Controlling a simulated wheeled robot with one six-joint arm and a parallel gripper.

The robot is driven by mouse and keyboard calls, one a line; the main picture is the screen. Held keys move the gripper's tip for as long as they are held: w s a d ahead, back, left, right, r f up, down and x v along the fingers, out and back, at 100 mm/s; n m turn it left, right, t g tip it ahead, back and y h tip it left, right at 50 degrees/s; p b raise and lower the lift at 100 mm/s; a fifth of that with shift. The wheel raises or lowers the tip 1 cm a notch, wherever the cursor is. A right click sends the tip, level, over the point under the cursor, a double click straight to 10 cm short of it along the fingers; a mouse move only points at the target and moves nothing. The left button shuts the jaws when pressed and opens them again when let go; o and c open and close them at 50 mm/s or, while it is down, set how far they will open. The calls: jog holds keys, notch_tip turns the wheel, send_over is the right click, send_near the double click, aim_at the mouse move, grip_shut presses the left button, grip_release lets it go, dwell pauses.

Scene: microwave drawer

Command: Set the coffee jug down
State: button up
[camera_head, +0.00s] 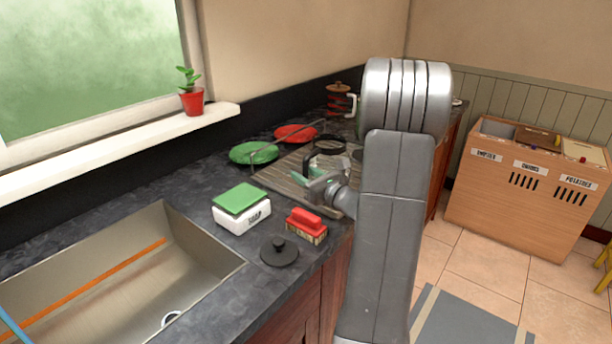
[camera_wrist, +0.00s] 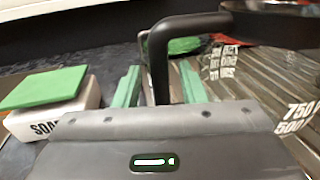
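The coffee jug (camera_wrist: 298,112) is clear glass with white volume marks, a black rim (camera_wrist: 275,22) and a black handle (camera_wrist: 160,55). It appears upright over the slatted drying board (camera_head: 275,185); contact of its base with the board is hidden. In the head view its black handle (camera_head: 308,166) shows just behind my gripper (camera_head: 318,182). In the wrist view my gripper (camera_wrist: 160,88) has one green finger on each side of the handle. Gaps show between the handle and both fingers, so it looks open around the handle, not clamped.
A green plate (camera_head: 254,153) and a red plate (camera_head: 296,133) stand behind the board. The sink (camera_head: 120,275) lies at left.

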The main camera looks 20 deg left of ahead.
jog(key=b+v, duration=0.1)
jog(key=v, duration=1)
jog(key=shift+s+d, duration=0.25)
jog(key=shift+d, duration=0.05)
